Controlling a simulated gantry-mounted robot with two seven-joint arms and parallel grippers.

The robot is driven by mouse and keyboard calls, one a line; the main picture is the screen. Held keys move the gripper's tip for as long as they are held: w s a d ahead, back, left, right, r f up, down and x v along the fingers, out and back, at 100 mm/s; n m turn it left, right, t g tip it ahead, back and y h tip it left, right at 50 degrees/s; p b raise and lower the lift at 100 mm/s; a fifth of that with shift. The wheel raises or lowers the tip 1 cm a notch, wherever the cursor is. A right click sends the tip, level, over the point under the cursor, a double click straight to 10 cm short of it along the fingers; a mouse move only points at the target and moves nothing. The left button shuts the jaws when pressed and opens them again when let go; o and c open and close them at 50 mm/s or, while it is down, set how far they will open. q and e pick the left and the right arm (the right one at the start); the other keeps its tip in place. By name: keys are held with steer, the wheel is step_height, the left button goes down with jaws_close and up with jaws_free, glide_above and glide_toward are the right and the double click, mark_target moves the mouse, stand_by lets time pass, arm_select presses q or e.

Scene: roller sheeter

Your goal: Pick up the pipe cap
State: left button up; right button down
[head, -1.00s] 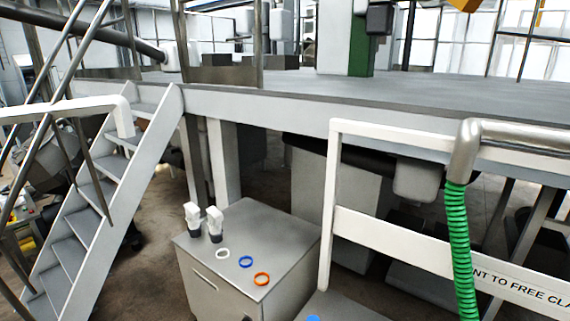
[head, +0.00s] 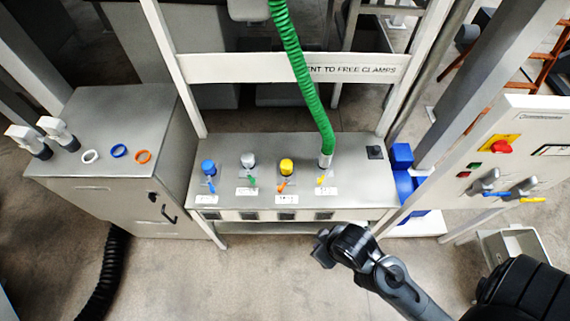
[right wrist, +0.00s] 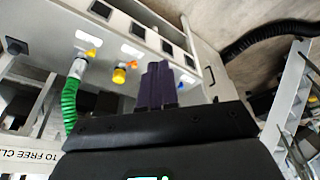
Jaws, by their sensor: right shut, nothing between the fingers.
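Three caps stand in a row on the grey valve bench (head: 225,150): a blue cap (head: 208,167), a white cap (head: 248,160) and a yellow cap (head: 286,166). The pictures do not show which one is the pipe cap. The yellow cap also shows in the right wrist view (right wrist: 119,75), left of the fingers. My right gripper (head: 323,250) is in front of the bench's front edge, apart from all caps. Its dark fingers (right wrist: 158,70) are shut with nothing between them. My left gripper is not in view.
A green hose (head: 304,75) drops to the fourth outlet, right of the yellow cap. A cabinet (head: 90,185) at left bears a white ring (head: 90,157), a blue ring (head: 119,151) and an orange ring (head: 143,157). A control panel (head: 510,150) stands at right. A white rail frames the bench's back.

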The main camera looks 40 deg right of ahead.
stand_by(0.4)
steer(key=c, duration=1.2)
jaws_free()
steer(key=o, duration=1.1)
